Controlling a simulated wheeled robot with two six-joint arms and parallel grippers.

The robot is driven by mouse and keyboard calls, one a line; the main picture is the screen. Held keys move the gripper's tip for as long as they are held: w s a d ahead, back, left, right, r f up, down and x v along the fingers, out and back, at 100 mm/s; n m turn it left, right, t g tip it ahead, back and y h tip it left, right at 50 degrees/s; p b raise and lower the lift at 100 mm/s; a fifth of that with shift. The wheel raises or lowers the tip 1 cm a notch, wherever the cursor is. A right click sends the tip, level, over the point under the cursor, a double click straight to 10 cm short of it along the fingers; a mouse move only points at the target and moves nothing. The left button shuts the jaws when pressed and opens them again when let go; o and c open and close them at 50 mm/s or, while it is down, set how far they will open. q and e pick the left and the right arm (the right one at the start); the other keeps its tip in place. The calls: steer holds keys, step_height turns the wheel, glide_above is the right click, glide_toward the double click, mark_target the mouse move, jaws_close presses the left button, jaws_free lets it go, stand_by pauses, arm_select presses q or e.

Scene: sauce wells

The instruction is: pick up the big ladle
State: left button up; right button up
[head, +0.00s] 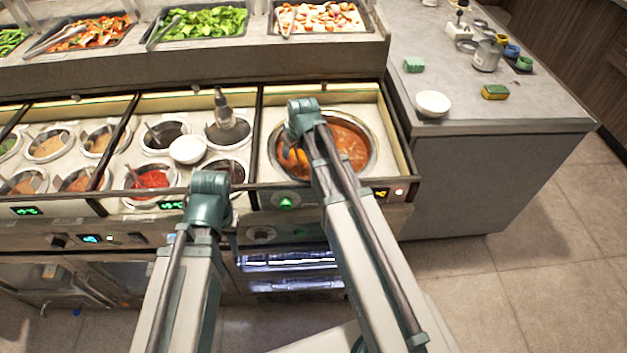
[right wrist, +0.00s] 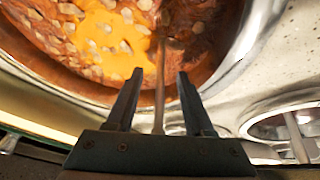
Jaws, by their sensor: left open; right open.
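The big round pot (head: 372,160) of red-orange soup stands in the right-hand well of the counter. The big ladle's handle (right wrist: 159,92) shows in the right wrist view. It runs from the soup over the pot rim, and its bowl end is not clear in the soup. My right gripper (right wrist: 160,75) is open, with one finger on each side of the handle; I see a gap on both sides. In the head view my right arm crosses the pot and hides the right gripper and most of the ladle. My left gripper is hidden beyond the left arm's end joint.
Smaller sauce wells with ladles, one with red sauce (head: 152,179), lie left of the pot. A white bowl (head: 187,150) sits among them. Food trays (head: 205,22) line the raised shelf behind. A side counter holds another white bowl (head: 433,104) and sponges (head: 495,92).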

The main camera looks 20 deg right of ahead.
jaws_close()
stand_by(1.3)
